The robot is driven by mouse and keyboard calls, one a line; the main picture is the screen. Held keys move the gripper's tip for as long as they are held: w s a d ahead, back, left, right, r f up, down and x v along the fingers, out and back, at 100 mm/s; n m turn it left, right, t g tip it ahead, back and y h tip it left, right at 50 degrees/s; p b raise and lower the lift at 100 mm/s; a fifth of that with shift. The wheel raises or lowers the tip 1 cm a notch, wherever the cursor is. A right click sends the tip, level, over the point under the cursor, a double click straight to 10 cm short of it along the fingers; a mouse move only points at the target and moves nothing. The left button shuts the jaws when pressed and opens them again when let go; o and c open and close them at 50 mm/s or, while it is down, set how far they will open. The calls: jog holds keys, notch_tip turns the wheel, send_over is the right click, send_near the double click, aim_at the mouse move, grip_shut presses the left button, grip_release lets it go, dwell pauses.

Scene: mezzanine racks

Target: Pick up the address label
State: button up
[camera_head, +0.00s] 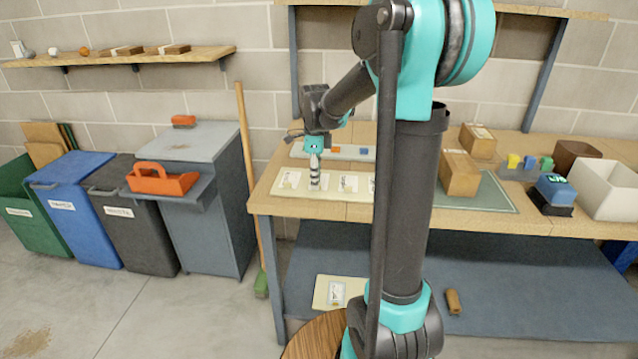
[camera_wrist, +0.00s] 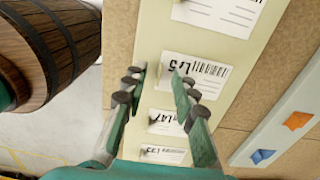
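Several white address labels with black print lie in a row on a cream board (camera_wrist: 150,35). One label (camera_wrist: 205,72) with a barcode and large characters lies between and just beyond my fingertips in the wrist view. Another label (camera_wrist: 222,14) is farther up the board, and a further one (camera_wrist: 168,122) shows between my fingers. My gripper (camera_wrist: 157,84) is open and empty, pointing down over the board. In the head view, my gripper (camera_head: 314,183) is over the board (camera_head: 325,193) on the workbench, with a label (camera_head: 348,183) to its right. Whether the fingertips touch is unclear.
A pale strip (camera_wrist: 275,125) with orange and blue pieces lies beside the board. A wooden barrel (camera_wrist: 55,40) is at the left of the wrist view. Cartons (camera_head: 460,173) and a white bin (camera_head: 607,190) stand on the bench at right. Another labelled board (camera_head: 322,293) lies below the bench.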

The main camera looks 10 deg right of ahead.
jog(key=shift+f, duration=0.55)
grip_shut()
jog(key=shift+r, duration=0.2)
